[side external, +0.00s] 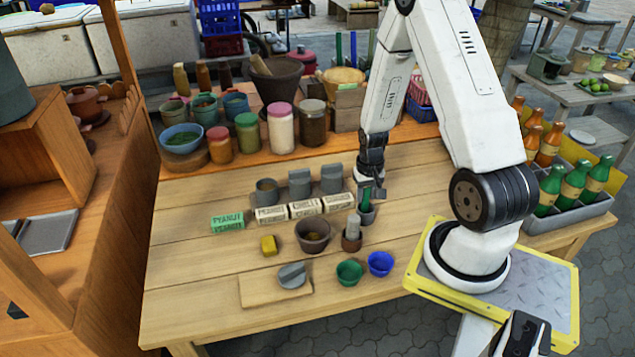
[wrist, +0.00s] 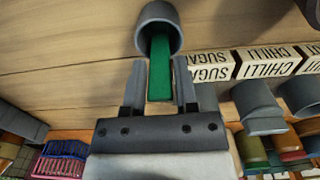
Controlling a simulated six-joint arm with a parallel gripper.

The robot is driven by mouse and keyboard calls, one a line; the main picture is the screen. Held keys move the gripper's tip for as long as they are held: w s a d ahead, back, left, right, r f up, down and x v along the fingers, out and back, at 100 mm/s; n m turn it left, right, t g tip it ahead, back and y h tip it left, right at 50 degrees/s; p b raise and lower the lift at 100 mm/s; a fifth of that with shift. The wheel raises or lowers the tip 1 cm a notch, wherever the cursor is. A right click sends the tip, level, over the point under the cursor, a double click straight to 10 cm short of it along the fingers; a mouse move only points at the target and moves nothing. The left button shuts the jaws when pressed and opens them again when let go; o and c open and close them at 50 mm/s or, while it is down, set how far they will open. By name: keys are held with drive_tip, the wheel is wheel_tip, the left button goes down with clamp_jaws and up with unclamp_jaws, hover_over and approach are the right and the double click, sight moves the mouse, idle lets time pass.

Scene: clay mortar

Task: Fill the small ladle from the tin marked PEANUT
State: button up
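A small ladle's green handle (side external: 366,196) stands up from a grey cup (side external: 368,215); its lower end is hidden inside. My gripper (side external: 371,192) is over this cup. In the wrist view its fingers (wrist: 160,92) are open on either side of the green handle (wrist: 160,68), with narrow gaps. Three grey tins stand in a row behind white label blocks. The leftmost tin (side external: 267,191) is open at the top, behind a block (side external: 270,214) whose print is hard to read. The wrist view shows SUGAR (wrist: 208,67), CHILLI (wrist: 268,61) and a partial "UT" label.
Jars line the back; the table's left front is clear.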

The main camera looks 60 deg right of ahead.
clamp_jaws()
drive_tip(key=shift+r, duration=0.2)
drive_tip(key=shift+r, duration=3.35)
wheel_tip(320, 180, up, 10)
drive_tip(key=r, duration=0.1)
drive_tip(key=w+a, duration=0.4)
drive_tip(key=w, duration=1)
drive_tip(key=w+a, duration=0.4)
drive_tip(key=w, duration=0.9)
drive_tip(key=shift+d+f, duration=0.1)
drive_tip(key=shift+f, duration=2.65)
